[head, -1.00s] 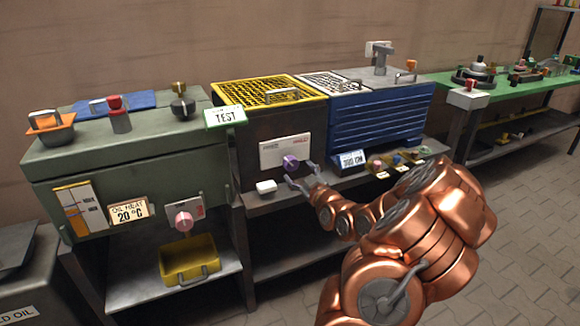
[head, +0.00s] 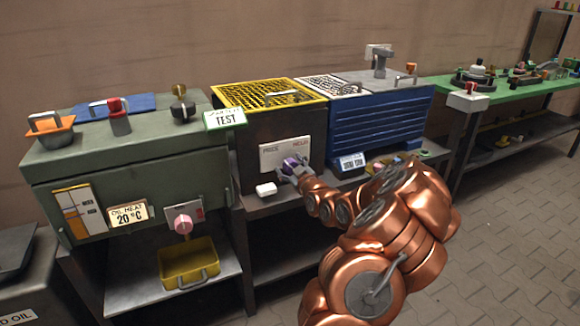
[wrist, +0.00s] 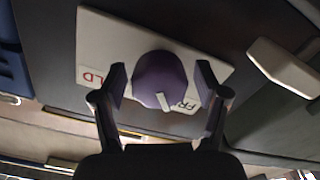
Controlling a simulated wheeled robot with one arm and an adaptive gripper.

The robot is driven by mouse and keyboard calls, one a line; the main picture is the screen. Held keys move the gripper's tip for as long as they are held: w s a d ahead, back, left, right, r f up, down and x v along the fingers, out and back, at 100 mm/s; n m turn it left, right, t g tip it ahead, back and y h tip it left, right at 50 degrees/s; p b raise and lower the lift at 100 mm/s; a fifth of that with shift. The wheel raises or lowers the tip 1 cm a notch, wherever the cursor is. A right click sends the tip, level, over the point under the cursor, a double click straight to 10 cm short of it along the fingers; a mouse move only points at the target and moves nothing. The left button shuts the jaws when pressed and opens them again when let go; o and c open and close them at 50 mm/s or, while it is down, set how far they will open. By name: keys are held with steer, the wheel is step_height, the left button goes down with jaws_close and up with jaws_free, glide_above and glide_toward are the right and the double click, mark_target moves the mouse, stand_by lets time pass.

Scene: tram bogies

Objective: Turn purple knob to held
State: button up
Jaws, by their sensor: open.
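The purple knob (head: 288,166) sits on a white label plate (head: 271,156) on the front of the dark box with the yellow grid top. In the wrist view the knob (wrist: 158,78) is close, with one finger on each side and a small gap to each. The plate appears upside down there, with "LD" at left and "FR" at right. The knob's pale pointer mark lies toward the "FR" lettering. My gripper (wrist: 162,82) is open around the knob; in the head view my gripper (head: 297,170) partly covers it.
A blue ribbed unit (head: 380,118) stands to the right. A pink knob (head: 184,223) is on the green machine (head: 130,165) at left.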

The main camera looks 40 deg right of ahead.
steer(key=c, duration=1.2)
steer(key=shift+o, duration=0.2)
steer(key=shift+m, duration=0.3)
steer(key=m+p, duration=0.1)
steer(key=m, duration=0.2)
steer(key=shift+d+m, duration=0.1)
steer(key=shift+m, duration=0.2)
steer(key=m+p, duration=0.1)
steer(key=m, duration=0.3)
steer(key=shift+r, duration=0.1)
steer(key=m+p, duration=0.1)
steer(key=m, duration=0.3)
steer(key=shift+s+d+p, duration=0.1)
steer(key=shift+d+p, duration=0.05)
steer(key=shift+p, duration=0.15)
steer(key=shift+m+p, duration=0.45)
steer(key=shift+m, duration=1.45)
